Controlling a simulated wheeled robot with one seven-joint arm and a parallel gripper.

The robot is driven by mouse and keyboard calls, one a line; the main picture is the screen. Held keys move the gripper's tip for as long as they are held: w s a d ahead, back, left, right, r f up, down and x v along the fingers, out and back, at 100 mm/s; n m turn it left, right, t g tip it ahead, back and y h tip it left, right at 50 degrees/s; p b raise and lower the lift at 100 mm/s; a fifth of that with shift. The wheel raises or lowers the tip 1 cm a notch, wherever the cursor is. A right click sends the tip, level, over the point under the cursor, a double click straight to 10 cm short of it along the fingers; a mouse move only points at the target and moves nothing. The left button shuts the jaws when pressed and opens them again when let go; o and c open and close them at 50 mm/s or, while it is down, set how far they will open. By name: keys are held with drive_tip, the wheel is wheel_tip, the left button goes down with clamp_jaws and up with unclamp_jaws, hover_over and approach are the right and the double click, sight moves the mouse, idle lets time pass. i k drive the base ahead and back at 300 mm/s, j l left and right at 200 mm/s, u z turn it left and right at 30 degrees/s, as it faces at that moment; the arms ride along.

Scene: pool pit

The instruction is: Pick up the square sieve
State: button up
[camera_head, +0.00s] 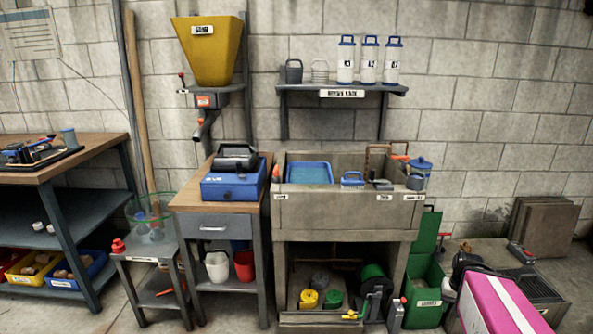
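A blue, square-framed shallow piece (309,173) lies at the top left of the grey stone trough. It is the nearest match to a square sieve that I see, but its mesh is too small to make out. A round green-rimmed mesh bowl (151,217) sits on a low grey stool at the left; it is not square.
The stone trough (345,212) also holds a small blue-handled item and a blue can. A blue case (234,180) stands on the wooden-topped stand to its left. A shelf (342,92) hangs above. A magenta, white-striped object (497,305) fills the lower right.

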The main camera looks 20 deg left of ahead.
sight(228, 154)
drive_tip(key=u, duration=1.8)
drive_tip(key=k+z, duration=0.1)
drive_tip(key=z, duration=0.7)
drive_tip(key=k+l+z, duration=0.1)
drive_tip(key=z, duration=0.3)
drive_tip(key=l+z, duration=0.1)
drive_tip(key=z, duration=0.25)
drive_tip(key=k+u, duration=0.2)
drive_tip(key=u, duration=1.3)
drive_tip(key=z, duration=0.25)
drive_tip(key=i+j+z, duration=0.15)
drive_tip(key=j+z, duration=0.35)
drive_tip(key=i+j+z, duration=0.1)
drive_tip(key=j+z, duration=0.2)
drive_tip(key=z, duration=0.15)
